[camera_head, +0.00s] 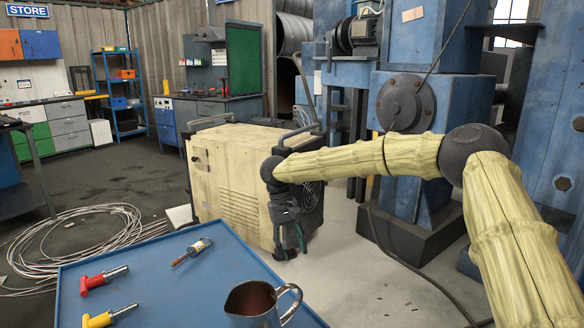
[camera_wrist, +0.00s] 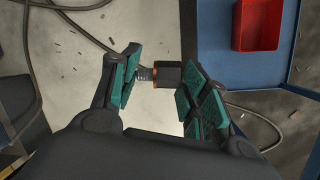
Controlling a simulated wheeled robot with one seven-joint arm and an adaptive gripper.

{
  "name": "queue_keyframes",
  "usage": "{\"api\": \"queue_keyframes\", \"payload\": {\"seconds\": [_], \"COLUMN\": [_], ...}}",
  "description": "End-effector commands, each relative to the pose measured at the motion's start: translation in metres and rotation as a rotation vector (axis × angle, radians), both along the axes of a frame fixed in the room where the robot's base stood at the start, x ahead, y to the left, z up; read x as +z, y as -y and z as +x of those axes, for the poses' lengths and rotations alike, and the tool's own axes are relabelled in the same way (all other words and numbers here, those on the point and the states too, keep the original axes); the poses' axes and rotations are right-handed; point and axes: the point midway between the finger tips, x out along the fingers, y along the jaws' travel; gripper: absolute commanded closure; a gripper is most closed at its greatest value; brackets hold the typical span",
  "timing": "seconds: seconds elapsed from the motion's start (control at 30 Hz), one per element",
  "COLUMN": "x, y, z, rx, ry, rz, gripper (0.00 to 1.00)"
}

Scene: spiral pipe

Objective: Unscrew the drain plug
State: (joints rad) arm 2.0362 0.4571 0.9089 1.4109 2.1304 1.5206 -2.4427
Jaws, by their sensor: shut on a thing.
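My gripper (camera_head: 290,240) hangs pointing down in front of the cream machine (camera_head: 228,170), just past the far right edge of the blue table (camera_head: 225,262). In the wrist view, my gripper (camera_wrist: 160,62) has its green-padded fingers on either side of the drain plug (camera_wrist: 168,74). The plug is a small dark block with a coppery band and a grey threaded end pointing left. It lies crosswise between the pads, with floor behind it and no hole visible around the thread. The plug cannot be made out in the head view.
On the blue table lie a red-handled tool (camera_head: 100,280), a yellow-handled tool (camera_head: 108,317) and a screwdriver-like tool (camera_head: 193,251). A metal jug (camera_head: 258,303) stands at its front. The wrist view shows a red bin (camera_wrist: 258,25). Coiled cable (camera_head: 80,235) lies left.

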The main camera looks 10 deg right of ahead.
Motion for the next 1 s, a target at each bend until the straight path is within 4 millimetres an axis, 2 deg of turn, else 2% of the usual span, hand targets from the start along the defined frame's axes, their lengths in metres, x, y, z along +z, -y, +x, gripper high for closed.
{"api": "queue_keyframes", "payload": {"seconds": [0.03,0.7,0.9,1.0], "x": [0.021,0.15,0.181,0.187], "y": [0.0,0.001,0.001,0.001], "z": [0.0,0.0,0.0,0.0], "rx": [0.0,-0.001,-0.001,-0.001], "ry": [0.0,0.0,0.0,-0.001], "rz": [0.0,0.0,0.0,0.0], "gripper": [0.83,0.83,0.83,0.83]}}
